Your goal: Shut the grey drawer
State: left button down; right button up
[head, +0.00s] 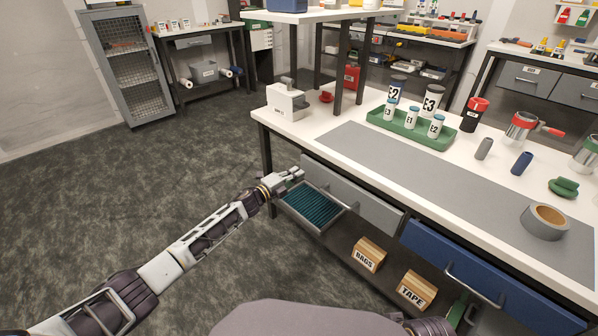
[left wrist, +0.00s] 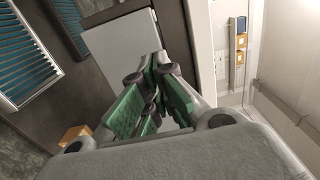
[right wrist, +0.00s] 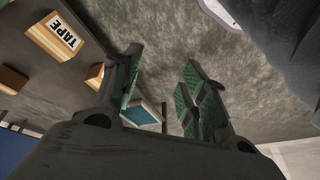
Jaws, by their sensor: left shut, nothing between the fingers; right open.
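The grey drawer (head: 372,206) is under the left part of the bench, with a bar handle on its front. Its front looks about level with the bench edge; I cannot tell whether a small gap stays. My left gripper (head: 297,174) is shut and empty at the drawer's left end; contact cannot be told. In the left wrist view the closed fingers (left wrist: 155,92) point at a pale grey panel (left wrist: 118,48), probably the drawer front. My right gripper (right wrist: 158,85) is open and empty, low near the floor; it shows partly at the head view's lower right (head: 459,311).
A blue drawer (head: 480,268) is to the right. Below are a framed teal ribbed tray (head: 312,206) and boxes marked BAGS (head: 369,253) and TAPE (head: 416,290). The bench top holds a green tray (head: 445,143) of bottles and a tape roll (head: 545,220). The floor at left is clear.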

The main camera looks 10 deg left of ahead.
pick_arm(q)
jog(key=p+v, duration=0.1)
jog(key=v, duration=0.6)
jog(key=shift+a+p, duration=0.15)
jog(key=shift+p, duration=0.2)
pick_arm(e)
jog(key=shift+d+f+g, duration=0.15)
jog(key=shift+f, duration=0.55)
jog(key=shift+d+f+g, duration=0.1)
jog(key=shift+f+g, duration=0.05)
jog(key=shift+f, duration=0.5)
pick_arm(q)
jog(key=shift+s, duration=0.15)
pick_arm(e)
jog(key=shift+s+f, duration=0.1)
jog(key=shift+s, duration=0.05)
